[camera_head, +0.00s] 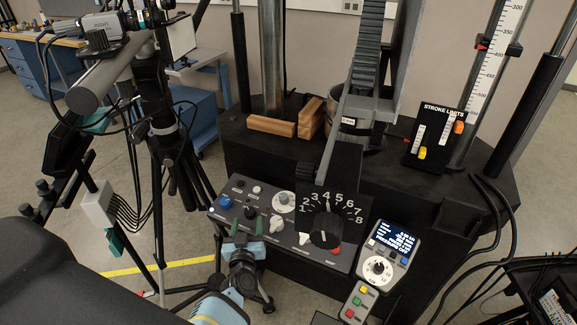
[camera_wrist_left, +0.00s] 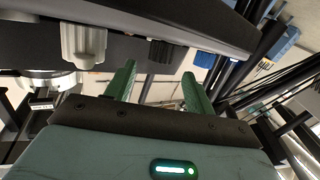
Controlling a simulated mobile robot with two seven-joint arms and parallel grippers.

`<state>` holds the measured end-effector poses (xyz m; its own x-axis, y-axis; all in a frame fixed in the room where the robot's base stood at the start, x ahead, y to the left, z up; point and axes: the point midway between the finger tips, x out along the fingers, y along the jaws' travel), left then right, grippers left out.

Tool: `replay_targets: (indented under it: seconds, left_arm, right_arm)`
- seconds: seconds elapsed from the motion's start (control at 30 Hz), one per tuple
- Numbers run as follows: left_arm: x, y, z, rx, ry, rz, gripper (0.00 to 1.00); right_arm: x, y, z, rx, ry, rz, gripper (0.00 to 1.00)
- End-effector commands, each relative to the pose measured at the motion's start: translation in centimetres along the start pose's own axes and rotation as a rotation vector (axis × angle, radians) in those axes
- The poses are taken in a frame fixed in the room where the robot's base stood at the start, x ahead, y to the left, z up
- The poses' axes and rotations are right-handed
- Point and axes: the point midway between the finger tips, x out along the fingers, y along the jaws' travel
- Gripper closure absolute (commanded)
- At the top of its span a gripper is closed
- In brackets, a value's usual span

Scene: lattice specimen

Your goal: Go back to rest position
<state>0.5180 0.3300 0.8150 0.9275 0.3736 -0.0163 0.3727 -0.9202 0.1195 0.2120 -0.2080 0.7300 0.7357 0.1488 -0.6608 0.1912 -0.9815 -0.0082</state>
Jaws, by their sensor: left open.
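My left gripper (camera_head: 243,246) is in front of the lower left part of the control panel (camera_head: 330,262) in the head view. In the left wrist view its two green fingers (camera_wrist_left: 157,80) stand apart with nothing between them. A pale ribbed knob (camera_wrist_left: 82,44) on the underside or face of a dark panel shows just beyond and to the left of the fingers. Whether a finger touches the panel I cannot tell. My right gripper is in neither view.
A large black dial (camera_head: 325,230) numbered up to 8 stands over the panel. A handheld controller (camera_head: 380,268) hangs to its right. Tripods with cables (camera_head: 165,150) crowd the left. Black cables (camera_head: 495,215) run down the right. Some floor (camera_head: 60,235) is clear at left.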

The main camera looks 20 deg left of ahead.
Motion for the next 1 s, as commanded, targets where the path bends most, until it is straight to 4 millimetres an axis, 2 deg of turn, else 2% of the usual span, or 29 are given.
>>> replay_targets:
  seconds: [0.17,0.27,0.33,0.47,0.63,0.8,0.9,1.0]
  left_arm:
    - [-0.5,0.0,0.3,0.007,-0.007,0.016,0.46]
    - [-2.2,0.2,1.1,0.029,-0.033,0.072,0.46]
    - [-4.3,0.5,2.1,0.052,-0.069,0.135,0.46]
    - [-9.7,1.1,4.4,0.107,-0.176,0.275,0.46]
    - [-18.5,1.2,7.3,0.185,-0.373,0.425,0.46]
    - [-26.7,0.2,8.8,0.256,-0.569,0.499,0.46]
    - [-30.0,-0.4,8.9,0.286,-0.648,0.510,0.46]
    - [-32.0,-0.9,9.0,0.305,-0.699,0.512,0.46]
  right_arm:
    - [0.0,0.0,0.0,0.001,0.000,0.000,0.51]
    - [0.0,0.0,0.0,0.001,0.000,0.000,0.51]
    - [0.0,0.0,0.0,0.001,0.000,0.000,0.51]
    - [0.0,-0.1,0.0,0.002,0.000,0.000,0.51]
    - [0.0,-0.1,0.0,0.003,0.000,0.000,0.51]
    - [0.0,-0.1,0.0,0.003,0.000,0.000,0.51]
    - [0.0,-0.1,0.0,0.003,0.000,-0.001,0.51]
    - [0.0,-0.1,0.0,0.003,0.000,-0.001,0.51]
